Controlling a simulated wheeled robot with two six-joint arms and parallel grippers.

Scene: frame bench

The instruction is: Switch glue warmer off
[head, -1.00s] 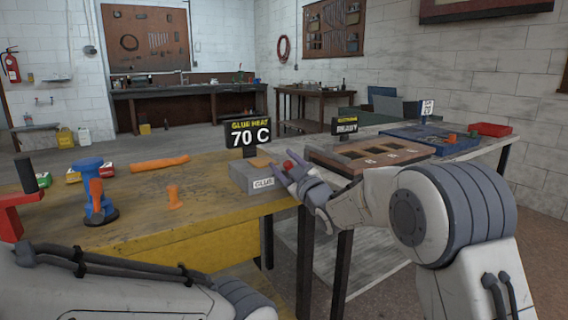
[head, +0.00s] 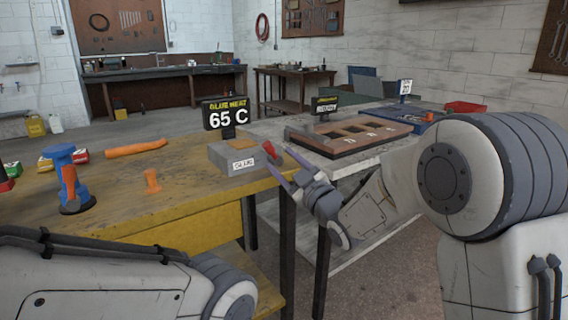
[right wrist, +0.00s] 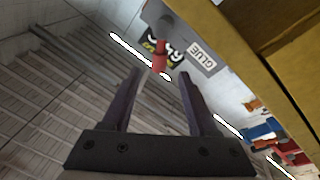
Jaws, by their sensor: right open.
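The glue warmer (head: 222,156) is a grey box with a GLUE label at the near edge of the wooden bench. A red lever (head: 270,150) sticks out of its right side. A black display (head: 226,114) behind it reads 65 C. My right gripper (head: 277,163) is open and empty beside the lever. In the right wrist view the red lever (right wrist: 160,58) stands just beyond the open fingertips (right wrist: 160,75), roughly centred between them; whether they touch is unclear. My left arm crosses the bottom left, with its gripper out of view.
The wooden bench (head: 120,215) holds a blue and orange tool (head: 64,178), an orange peg (head: 152,181) and an orange bar (head: 136,148). A second table to the right carries a brown frame (head: 350,137), a small sign (head: 325,105) and a red tray (head: 465,107).

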